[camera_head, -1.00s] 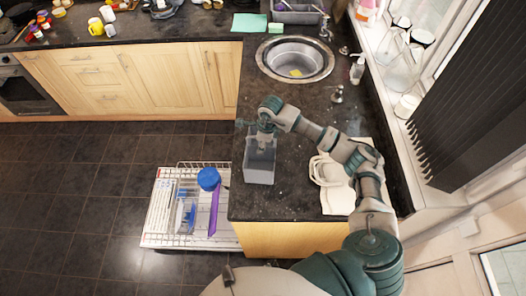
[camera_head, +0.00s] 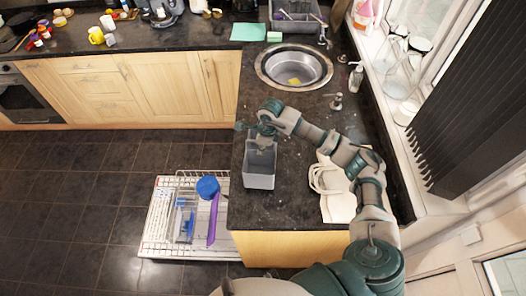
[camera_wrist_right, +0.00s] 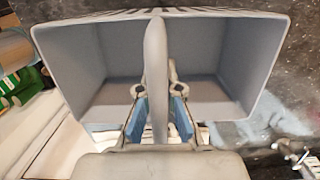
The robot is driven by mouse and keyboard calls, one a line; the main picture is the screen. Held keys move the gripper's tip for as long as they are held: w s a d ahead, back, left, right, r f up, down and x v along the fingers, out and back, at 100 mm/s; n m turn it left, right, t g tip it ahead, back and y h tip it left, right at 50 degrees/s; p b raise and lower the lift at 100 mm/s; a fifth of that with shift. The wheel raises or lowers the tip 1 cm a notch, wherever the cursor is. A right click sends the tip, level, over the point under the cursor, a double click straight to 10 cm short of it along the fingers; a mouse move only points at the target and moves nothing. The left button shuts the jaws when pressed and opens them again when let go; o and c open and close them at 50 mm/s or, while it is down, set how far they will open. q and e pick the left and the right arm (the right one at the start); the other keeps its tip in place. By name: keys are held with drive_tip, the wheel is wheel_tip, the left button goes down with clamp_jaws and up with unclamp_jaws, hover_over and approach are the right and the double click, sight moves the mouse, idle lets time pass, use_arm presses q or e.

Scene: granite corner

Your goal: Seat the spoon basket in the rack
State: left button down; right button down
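The spoon basket (camera_head: 260,172) is a grey open-topped box with a middle divider. It is upright at the left part of the dark counter; I cannot tell whether it touches the top. My right gripper (camera_head: 265,138) is at its upper edge. In the right wrist view, the gripper (camera_wrist_right: 160,118) has its blue-padded fingers closed on both sides of the divider of the basket (camera_wrist_right: 222,62). The rack (camera_head: 160,217) is a white wire rack low at the left, beside the counter. My left gripper does not show.
The rack holds a blue cup (camera_head: 208,187), a purple utensil (camera_head: 213,218) and a clear and blue item (camera_head: 185,222). The sink (camera_head: 294,68) is behind. Dark floor (camera_head: 80,190) is clear left of the rack.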

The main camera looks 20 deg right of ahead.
drive_tip(key=shift+a+r, duration=0.2)
drive_tip(key=shift+r, duration=0.45)
drive_tip(key=w+a+r+b, duration=0.1)
drive_tip(key=w+a+b, duration=0.3)
drive_tip(key=a, duration=1)
drive_tip(key=shift+w+a+r, duration=0.2)
drive_tip(key=shift+w+a, duration=0.15)
drive_tip(key=shift+w, duration=0.5)
